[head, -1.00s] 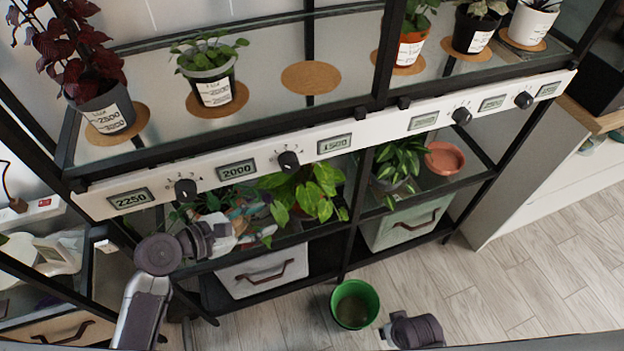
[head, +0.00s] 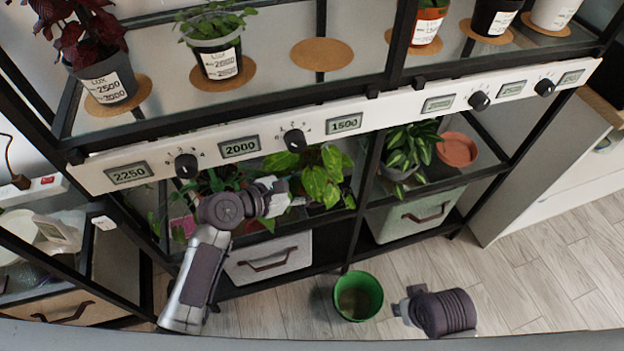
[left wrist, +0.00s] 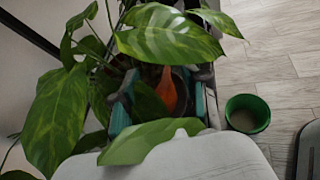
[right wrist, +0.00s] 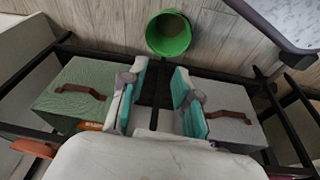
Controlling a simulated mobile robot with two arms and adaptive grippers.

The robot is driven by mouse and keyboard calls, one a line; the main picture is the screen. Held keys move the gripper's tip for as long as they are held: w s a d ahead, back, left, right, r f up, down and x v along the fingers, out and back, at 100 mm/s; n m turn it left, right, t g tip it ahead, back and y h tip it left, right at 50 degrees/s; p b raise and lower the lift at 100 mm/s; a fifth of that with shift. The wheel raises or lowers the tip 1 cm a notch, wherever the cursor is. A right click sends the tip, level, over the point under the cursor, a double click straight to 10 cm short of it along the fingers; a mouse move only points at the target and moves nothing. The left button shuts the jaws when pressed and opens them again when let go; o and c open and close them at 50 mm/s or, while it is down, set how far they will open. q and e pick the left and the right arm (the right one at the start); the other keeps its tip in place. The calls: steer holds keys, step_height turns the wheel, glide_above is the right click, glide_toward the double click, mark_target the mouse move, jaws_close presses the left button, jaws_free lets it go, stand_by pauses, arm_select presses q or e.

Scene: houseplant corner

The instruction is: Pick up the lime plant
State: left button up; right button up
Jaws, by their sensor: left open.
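The lime plant (head: 322,178), with broad yellow-green leaves, stands on the lower shelf under the control strip. My left gripper (head: 298,200) is at its near left side, pointing toward it. In the left wrist view, large patterned leaves of the lime plant (left wrist: 165,38) fill the upper left and partly cover the fingers. The left gripper (left wrist: 160,108) is open, its teal fingers apart, with an orange piece and something dark between or beyond them. The pot is mostly hidden. My right gripper (right wrist: 158,100) is open and empty, away from the plant; its arm end shows low in the head view.
A green bucket (head: 357,296) stands on the floor before the shelf. Storage boxes (head: 268,258) sit below. The control strip (head: 390,118) overhangs the lower shelf.

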arm_select(q)
steer(key=shift+x, duration=1.3)
arm_select(e)
steer(key=shift+v, duration=1.55)
steer(key=shift+w, duration=0.2)
arm_select(q)
steer(key=shift+s, duration=0.1)
jaws_close()
